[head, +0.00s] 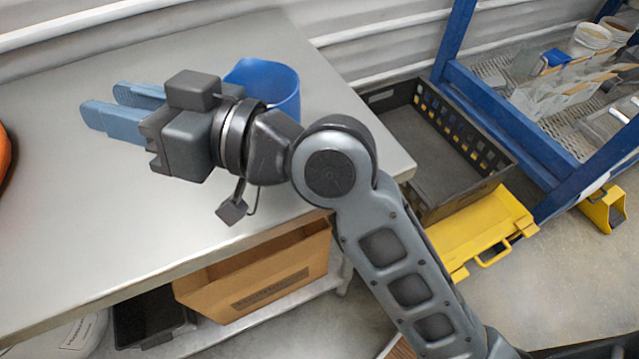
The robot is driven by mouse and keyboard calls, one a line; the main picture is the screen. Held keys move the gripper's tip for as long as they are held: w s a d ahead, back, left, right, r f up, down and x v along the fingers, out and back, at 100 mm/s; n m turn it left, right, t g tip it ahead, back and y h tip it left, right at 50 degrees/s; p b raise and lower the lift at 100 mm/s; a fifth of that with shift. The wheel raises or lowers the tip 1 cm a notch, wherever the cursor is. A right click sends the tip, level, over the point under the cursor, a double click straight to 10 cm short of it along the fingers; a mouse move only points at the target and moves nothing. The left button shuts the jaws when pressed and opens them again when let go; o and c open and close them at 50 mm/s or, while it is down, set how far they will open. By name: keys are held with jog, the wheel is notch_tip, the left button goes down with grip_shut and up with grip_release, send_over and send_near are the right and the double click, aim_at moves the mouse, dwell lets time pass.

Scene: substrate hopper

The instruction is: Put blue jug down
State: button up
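The blue jug (275,82) appears to stand upright on the grey metal table (80,230), near its far right part. My wrist hides its lower left side, and I see no handle. My gripper (103,101) is over the table, left of the jug, with its two light blue fingers pointing left, away from the jug. The fingers are apart, with a gap between them and nothing seen in it. The jug is not between the fingers.
An orange object (4,150) shows at the left edge. A cardboard box (260,280) sits on the shelf below. A dark crate (440,150), a yellow case (485,235) and a blue rack (510,120) stand to the right.

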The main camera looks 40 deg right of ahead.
jog(key=s+d+f+m+h, duration=0.3)
jog(key=s+d+f+h, duration=0.1)
jog(key=s+f, duration=0.3)
jog(key=s+d+f+m+h, duration=0.4)
jog(key=s+f, duration=0.3)
jog(key=s+d+n+h, duration=0.1)
jog(key=s+d, duration=0.2)
jog(key=s, duration=0.6)
jog(key=s+d+f+n+g+h, duration=0.1)
jog(key=s+d, duration=0.3)
jog(key=s, duration=0.6)
jog(key=shift+d+f+n, duration=0.2)
jog(key=shift+f+n, duration=0.1)
jog(key=shift+n, duration=0.3)
jog(key=shift+o, duration=0.5)
